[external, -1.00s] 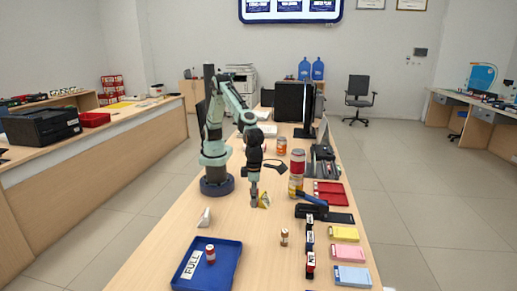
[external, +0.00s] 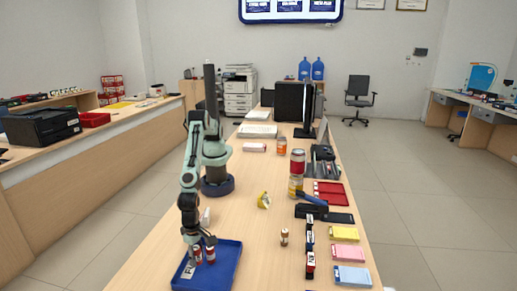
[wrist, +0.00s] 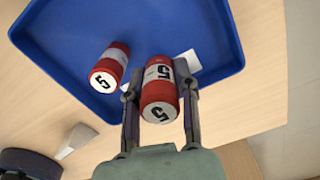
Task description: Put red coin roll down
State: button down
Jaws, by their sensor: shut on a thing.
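A red coin roll (wrist: 158,90) with white bands and a "5" is between the fingers of my gripper (wrist: 159,84) in the wrist view. In the external view my gripper (external: 197,246) is low over the left part of the blue tray (external: 228,268), with the held roll (external: 198,257) below it. I cannot tell whether this roll touches the tray floor. A second red coin roll (external: 211,254) is in the tray just right of it; it also shows in the wrist view (wrist: 109,67). My gripper partly hides the tray's white label (external: 187,271).
A small coin roll (external: 284,237), a yellow object (external: 264,200), stamps (external: 310,264) and note pads (external: 348,254) lie to the right. The tray's right half is clear.

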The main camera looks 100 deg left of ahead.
aim_at(200, 271)
jog(key=shift+f, duration=1.7)
jog(key=shift+f, duration=0.15)
jog(key=c, duration=1.1)
grip_release()
notch_tip(200, 271, up, 12)
jog(key=shift+r, duration=0.2)
